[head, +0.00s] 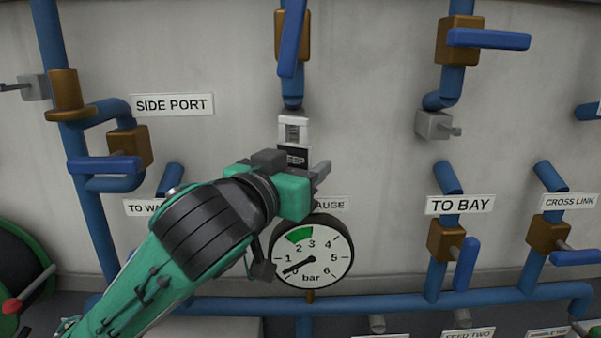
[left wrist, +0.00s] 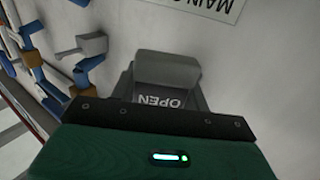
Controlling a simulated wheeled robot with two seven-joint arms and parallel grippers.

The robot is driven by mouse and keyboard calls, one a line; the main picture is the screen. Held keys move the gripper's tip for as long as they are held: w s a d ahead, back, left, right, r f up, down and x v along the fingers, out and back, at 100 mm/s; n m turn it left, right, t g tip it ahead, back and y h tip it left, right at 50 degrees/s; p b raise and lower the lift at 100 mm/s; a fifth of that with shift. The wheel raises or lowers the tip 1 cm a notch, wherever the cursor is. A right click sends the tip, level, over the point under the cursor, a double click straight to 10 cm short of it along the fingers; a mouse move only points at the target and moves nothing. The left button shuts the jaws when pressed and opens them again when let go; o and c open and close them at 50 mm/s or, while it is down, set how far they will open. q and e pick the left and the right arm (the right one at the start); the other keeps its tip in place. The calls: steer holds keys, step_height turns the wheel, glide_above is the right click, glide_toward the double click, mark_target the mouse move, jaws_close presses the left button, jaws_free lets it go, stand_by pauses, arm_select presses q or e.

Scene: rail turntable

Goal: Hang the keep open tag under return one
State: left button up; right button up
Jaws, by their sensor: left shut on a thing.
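The dark keep open tag (head: 293,157) shows at the middle of the head view, its lettering partly hidden by my left gripper. In the left wrist view the tag (left wrist: 158,100) shows the word OPEN upside down. My left gripper (head: 294,172) is shut on the tag, close in front of the wall. A pale piece (head: 293,130) shows directly above the tag; I cannot tell whether it is part of the tag or a wall fitting behind it. No sign reading return one is legible in either view. My right gripper is not in view.
A pressure gauge (head: 311,252) is just below my left gripper. A grey block with a peg (head: 435,125) sits on the wall to the right. A blue-handled valve (head: 291,40) is above. Signs read SIDE PORT (head: 173,105) and TO BAY (head: 460,204). Bare wall lies between.

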arm_select(q)
steer(key=shift+w+f, duration=0.1)
steer(key=shift+w, duration=0.7)
steer(key=w, duration=0.3)
steer(key=shift+w+f, duration=0.15)
steer(key=shift+f, duration=0.25)
steer(key=o, duration=1)
steer(key=shift+b, duration=0.3)
